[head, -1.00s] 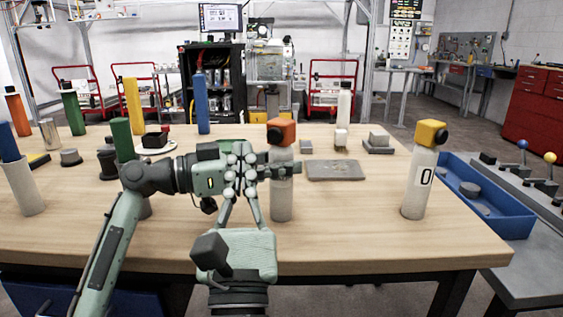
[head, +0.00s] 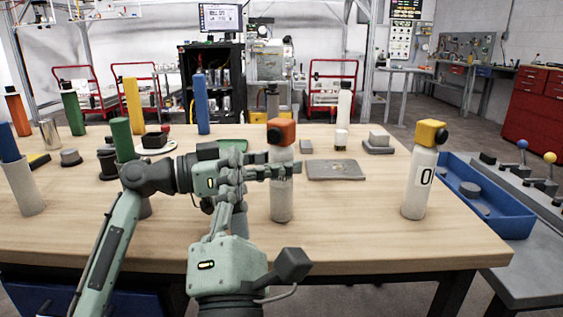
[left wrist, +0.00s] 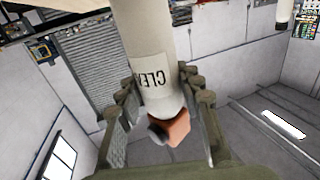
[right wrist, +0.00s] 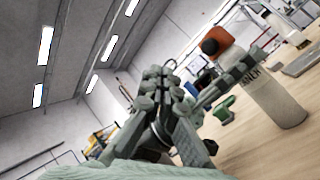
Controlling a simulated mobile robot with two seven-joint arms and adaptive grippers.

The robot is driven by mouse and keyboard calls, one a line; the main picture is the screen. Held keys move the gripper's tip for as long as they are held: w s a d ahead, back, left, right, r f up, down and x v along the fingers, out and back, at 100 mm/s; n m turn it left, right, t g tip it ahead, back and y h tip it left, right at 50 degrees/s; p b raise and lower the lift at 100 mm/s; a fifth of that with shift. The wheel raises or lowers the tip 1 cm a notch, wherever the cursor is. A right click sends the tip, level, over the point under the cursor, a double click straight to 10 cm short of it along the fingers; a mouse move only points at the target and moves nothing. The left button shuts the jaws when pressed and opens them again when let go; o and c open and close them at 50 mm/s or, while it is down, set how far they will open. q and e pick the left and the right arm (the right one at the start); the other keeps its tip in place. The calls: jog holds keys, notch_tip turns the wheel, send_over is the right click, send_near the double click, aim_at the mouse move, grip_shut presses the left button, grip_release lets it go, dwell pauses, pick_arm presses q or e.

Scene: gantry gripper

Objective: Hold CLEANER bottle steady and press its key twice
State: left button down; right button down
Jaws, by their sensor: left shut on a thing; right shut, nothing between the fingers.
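The CLEANER bottle (head: 282,200) is a pale cylinder with an orange cap (head: 282,131) and a round black key on the cap's front. It stands upright on the table. My left gripper (head: 283,170) is shut on its upper body, below the cap. In the left wrist view the bottle (left wrist: 150,55) sits between the fingers, with part of its label showing. My right gripper (head: 232,160) is shut and empty, left of the bottle and in front of my left gripper. In the right wrist view its closed fingers (right wrist: 158,78) are apart from the bottle (right wrist: 272,98).
A similar bottle with a yellow cap (head: 418,185) stands to the right, beside a blue tray (head: 495,215). A flat grey plate (head: 337,170) lies behind the CLEANER bottle. Several coloured cylinders stand at left and back. The table front between the two bottles is clear.

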jog(key=w+d+m, duration=0.3)
jog(key=w, duration=0.4)
jog(key=shift+w+d+m, duration=0.15)
jog(key=shift+d+m, duration=0.25)
jog(key=shift+w+d, duration=0.1)
jog(key=shift+w, duration=0.05)
dwell(1.4)
jog(key=shift+w+d, duration=0.15)
jog(key=shift+w, duration=0.1)
jog(key=shift+s, duration=0.15)
jog(key=shift+s+a, duration=0.25)
dwell(0.4)
jog(key=s+a, duration=0.2)
jog(key=s, duration=0.3)
jog(key=shift+s+a, duration=0.2)
jog(key=shift+a, duration=0.2)
